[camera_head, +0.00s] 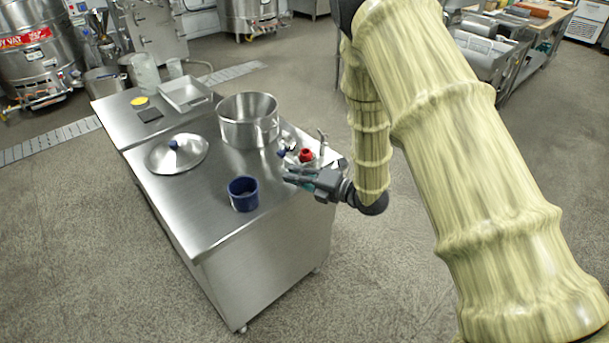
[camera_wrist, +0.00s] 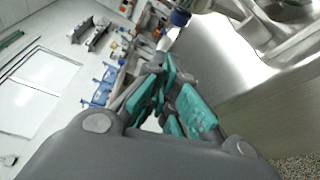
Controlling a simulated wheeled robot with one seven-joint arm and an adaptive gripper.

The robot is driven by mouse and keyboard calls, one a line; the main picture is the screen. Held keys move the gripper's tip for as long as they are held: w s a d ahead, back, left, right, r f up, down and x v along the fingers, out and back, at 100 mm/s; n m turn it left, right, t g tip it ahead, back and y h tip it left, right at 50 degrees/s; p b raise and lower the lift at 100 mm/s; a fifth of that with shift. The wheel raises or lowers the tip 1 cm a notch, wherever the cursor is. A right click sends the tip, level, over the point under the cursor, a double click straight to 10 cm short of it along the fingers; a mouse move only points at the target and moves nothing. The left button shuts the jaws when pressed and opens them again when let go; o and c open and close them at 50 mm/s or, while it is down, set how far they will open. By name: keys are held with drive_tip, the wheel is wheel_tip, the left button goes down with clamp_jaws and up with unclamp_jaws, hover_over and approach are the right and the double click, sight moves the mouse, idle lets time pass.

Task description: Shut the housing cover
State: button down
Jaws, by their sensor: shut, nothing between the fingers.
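The steel machine cabinet (camera_head: 262,232) stands in the middle of the head view. A round steel lid (camera_head: 163,158) with a blue knob lies flat on its top. An open steel bowl (camera_head: 246,125) stands behind the gripper. I cannot tell for sure which part is the housing cover. My gripper (camera_head: 288,174) is shut and empty near the top's right edge, between a blue cup (camera_head: 243,197) and a red knob (camera_head: 305,156). In the wrist view its teal-padded fingers (camera_wrist: 166,92) are close beside a blue-ended part (camera_wrist: 180,17) and a steel surface (camera_wrist: 215,60).
A metal tap-like fitting (camera_head: 321,143) rises by the red knob. The floor (camera_head: 110,265) left and front of the cabinet is clear.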

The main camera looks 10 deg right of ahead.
sight(286, 150)
drive_tip(key=shift+w+a+r+p, duration=0.15)
drive_tip(key=shift+w+p, duration=0.1)
drive_tip(key=shift+w, duration=0.6)
drive_tip(key=shift+w+a+p, duration=0.2)
drive_tip(key=shift+w+p, duration=0.1)
drive_tip(key=shift+w, duration=0.6)
drive_tip(key=shift+w+a+r+p, duration=0.15)
drive_tip(key=shift+w+p, duration=0.1)
drive_tip(key=shift+w, duration=0.6)
drive_tip(key=shift+w+d, duration=0.1)
drive_tip(key=shift+d, duration=0.05)
